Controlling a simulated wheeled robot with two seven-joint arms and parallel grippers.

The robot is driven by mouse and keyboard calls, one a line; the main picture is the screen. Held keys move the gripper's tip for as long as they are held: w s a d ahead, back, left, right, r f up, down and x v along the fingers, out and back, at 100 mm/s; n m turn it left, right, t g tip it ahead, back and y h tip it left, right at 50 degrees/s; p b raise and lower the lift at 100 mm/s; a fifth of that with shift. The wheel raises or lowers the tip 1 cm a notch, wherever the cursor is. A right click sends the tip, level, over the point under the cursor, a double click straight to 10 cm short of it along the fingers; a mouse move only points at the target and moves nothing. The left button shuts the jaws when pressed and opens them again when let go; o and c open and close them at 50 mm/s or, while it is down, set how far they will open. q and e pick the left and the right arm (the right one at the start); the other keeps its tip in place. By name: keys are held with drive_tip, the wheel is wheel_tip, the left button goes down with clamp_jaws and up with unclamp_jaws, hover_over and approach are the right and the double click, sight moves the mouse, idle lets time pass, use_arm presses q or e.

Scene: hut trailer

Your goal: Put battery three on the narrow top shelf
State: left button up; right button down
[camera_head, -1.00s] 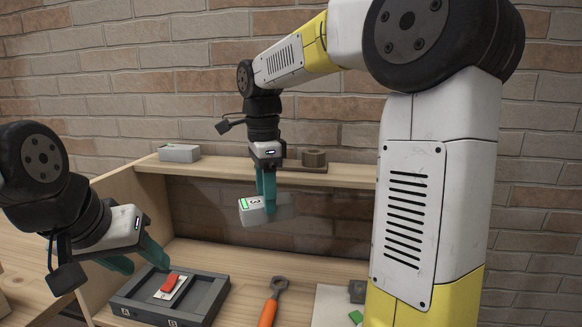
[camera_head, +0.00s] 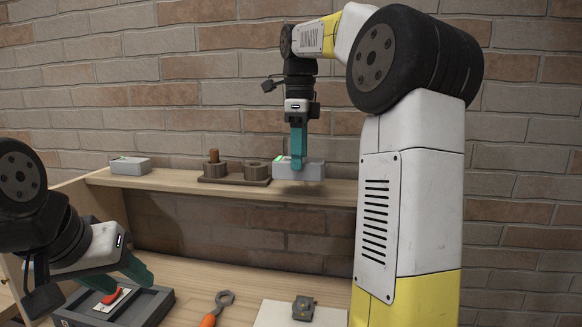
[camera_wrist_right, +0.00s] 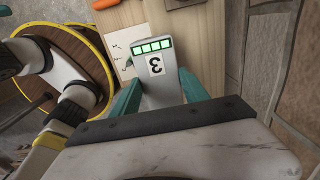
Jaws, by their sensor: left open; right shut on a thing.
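Battery three (camera_head: 313,171) is a light grey block with a green light strip. Its "3" label shows in the right wrist view (camera_wrist_right: 155,85). My right gripper (camera_head: 298,158) is shut on it from above, with a teal finger on either side. The battery is level, at the right part of the narrow top shelf (camera_head: 220,185). I cannot tell whether its underside touches the shelf. My left gripper (camera_head: 120,280) is open and empty, low at the left over a dark tray (camera_head: 150,308) with a red-topped piece (camera_head: 112,297).
A similar grey block (camera_head: 130,166) stands at the shelf's left. A brown holder (camera_head: 235,178) with two round sockets sits just left of battery three. A brick wall stands behind.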

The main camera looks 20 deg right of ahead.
drive_tip(key=w+d, duration=0.1)
drive_tip(key=d, duration=0.1)
drive_tip(key=w+d, duration=0.3)
drive_tip(key=d, duration=0.1)
drive_tip(key=shift+w+d+f, duration=0.2)
drive_tip(key=shift+d+f, duration=0.05)
drive_tip(key=shift+f, duration=1.85)
drive_tip(key=shift+f, duration=0.1)
drive_tip(key=c, duration=0.6)
unclamp_jaws()
